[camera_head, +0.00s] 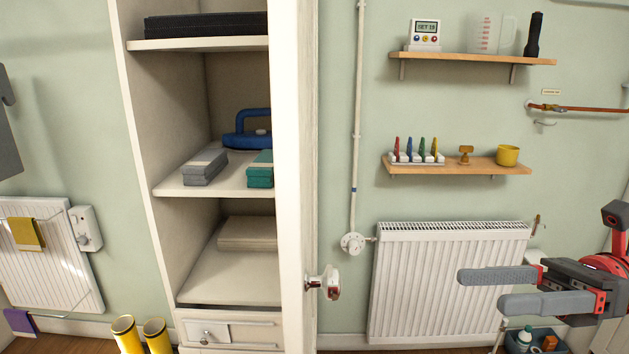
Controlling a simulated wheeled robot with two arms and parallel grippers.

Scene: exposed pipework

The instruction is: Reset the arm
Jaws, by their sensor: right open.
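My right gripper (500,288) is at the lower right of the head view, in front of the white radiator (447,280). Its two grey fingers point left and stand apart, with nothing between them. My right arm comes in from the right edge and is partly cut off. My left gripper does not show in this view.
An open door (297,150) with a knob (330,283) stands beside a cupboard (160,120) holding boxes. Wall shelves (470,58) and (460,167) carry small items. A dark bin (537,340) sits below my right gripper.

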